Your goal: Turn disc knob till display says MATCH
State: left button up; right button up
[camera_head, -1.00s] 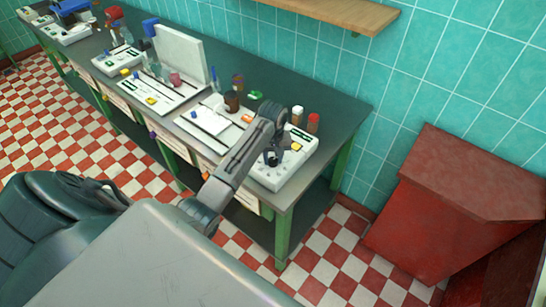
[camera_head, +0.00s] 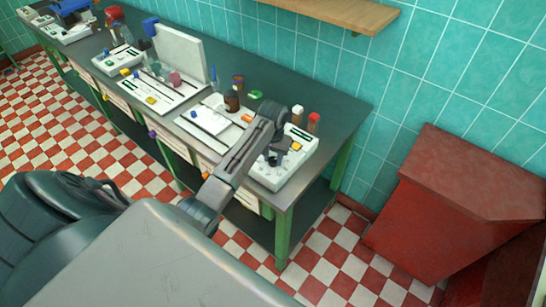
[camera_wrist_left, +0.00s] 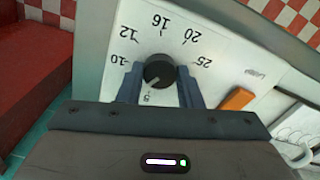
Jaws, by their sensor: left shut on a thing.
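The black disc knob (camera_wrist_left: 159,71) sits on a white panel with a printed scale around it, numbers running from 8 to 25. The light pointer mark on the knob faces the low end of the scale, near the 8. My left gripper (camera_wrist_left: 160,80) has its two fingers on either side of the knob and is shut on it. In the head view the left gripper (camera_head: 275,157) is over the white device (camera_head: 272,177) at the right end of the bench. I cannot read any display. My right gripper is not in view.
An orange button (camera_wrist_left: 237,98) lies close to the right finger. Jars with red and white caps (camera_head: 313,123) stand behind the device. More devices and bottles fill the green bench (camera_head: 345,105) leftward. A red cabinet (camera_head: 440,210) stands right of the bench, with floor between.

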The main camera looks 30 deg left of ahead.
pick_arm(q)
jog(key=shift+m, duration=1)
jog(key=o, duration=1)
jog(key=shift+c, duration=0.2)
jog(key=shift+w, duration=0.1)
